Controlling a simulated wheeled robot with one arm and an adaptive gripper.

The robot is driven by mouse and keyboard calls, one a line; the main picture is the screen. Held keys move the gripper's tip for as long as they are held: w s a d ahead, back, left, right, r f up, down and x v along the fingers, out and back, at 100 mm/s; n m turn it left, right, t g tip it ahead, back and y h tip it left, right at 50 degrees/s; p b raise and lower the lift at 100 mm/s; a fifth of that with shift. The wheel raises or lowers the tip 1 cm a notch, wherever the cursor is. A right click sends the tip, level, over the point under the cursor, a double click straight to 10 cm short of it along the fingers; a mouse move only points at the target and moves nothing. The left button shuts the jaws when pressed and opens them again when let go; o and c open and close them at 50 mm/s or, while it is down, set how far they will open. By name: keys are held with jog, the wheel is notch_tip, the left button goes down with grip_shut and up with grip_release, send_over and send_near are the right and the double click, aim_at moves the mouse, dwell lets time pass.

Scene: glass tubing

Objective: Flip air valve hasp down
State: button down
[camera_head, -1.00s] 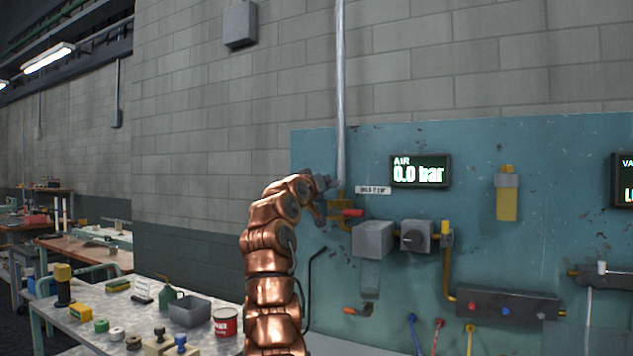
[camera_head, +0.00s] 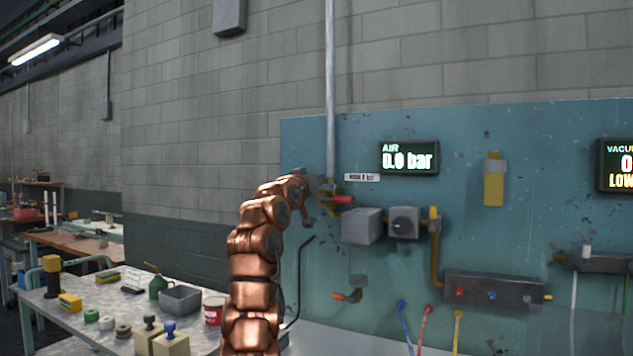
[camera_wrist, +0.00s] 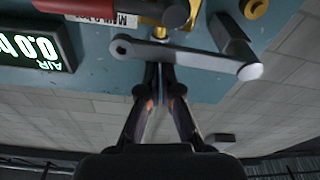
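The air valve, with a red handle (camera_head: 342,199) and yellow fittings, sits on the pipe at the left of the blue panel. The red handle (camera_wrist: 170,12) also shows at the top of the wrist view. Below it in that view lies a grey hasp bar (camera_wrist: 190,55) with a hole at its left end and a round stub at its right. My gripper (camera_wrist: 160,68) has its fingers together, tips at the bar's lower edge; whether they touch it I cannot tell. In the head view my gripper (camera_head: 322,186) is at the valve, largely hidden by my wrist.
The AIR display (camera_head: 409,158) reads 0.0 bar. A grey box (camera_head: 362,226) and a dial unit (camera_head: 404,222) sit right of the valve. The vertical pipe (camera_head: 330,90) rises above it. A cluttered workbench (camera_head: 75,335) stands at lower left.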

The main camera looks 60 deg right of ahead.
jog(key=shift+w+d+f, duration=0.1)
jog(key=shift+f, duration=0.2)
jog(key=r+p, duration=0.4)
jog(key=shift+d+r+p, duration=0.3)
jog(key=shift+r+p, duration=0.05)
jog(key=a+f+b, duration=0.1)
jog(key=a+b, duration=0.3)
jog(key=a, duration=0.6)
jog(key=shift+s+f, duration=0.3)
dwell(0.6)
